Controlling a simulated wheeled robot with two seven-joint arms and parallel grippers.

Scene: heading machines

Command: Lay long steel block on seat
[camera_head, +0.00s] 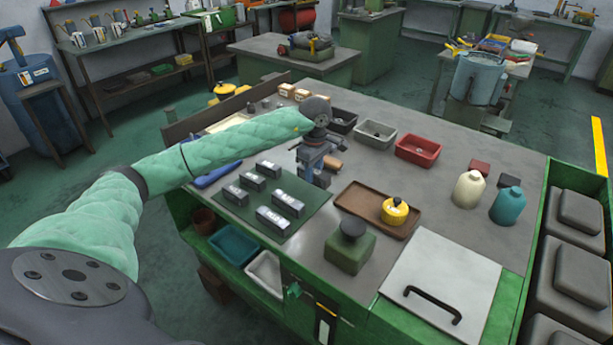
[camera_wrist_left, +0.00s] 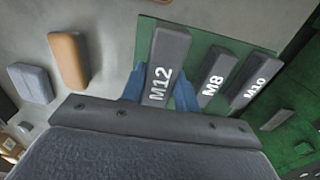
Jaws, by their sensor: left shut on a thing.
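My left gripper (camera_head: 322,178) is over the workbench (camera_head: 375,178), at the far right corner of a dark green mat (camera_head: 240,213). In the left wrist view its blue fingers (camera_wrist_left: 160,85) are shut on a dark grey steel block marked M12 (camera_wrist_left: 164,62), one finger on each side. Blocks marked M8 (camera_wrist_left: 216,78) and M10 (camera_wrist_left: 252,80) lie beside it on the mat. In the head view several labelled steel blocks (camera_head: 288,203) lie on the mat in two rows. The held block is mostly hidden there. I cannot tell which thing is the seat. My right gripper is not in view.
A brown tray (camera_head: 353,197) with a yellow container (camera_head: 395,210) and a green block with a dark round top (camera_head: 349,246) stand right of the mat. Grey (camera_head: 374,134) and red (camera_head: 418,149) bins stand behind. Two bottles (camera_head: 468,189) stand at the right.

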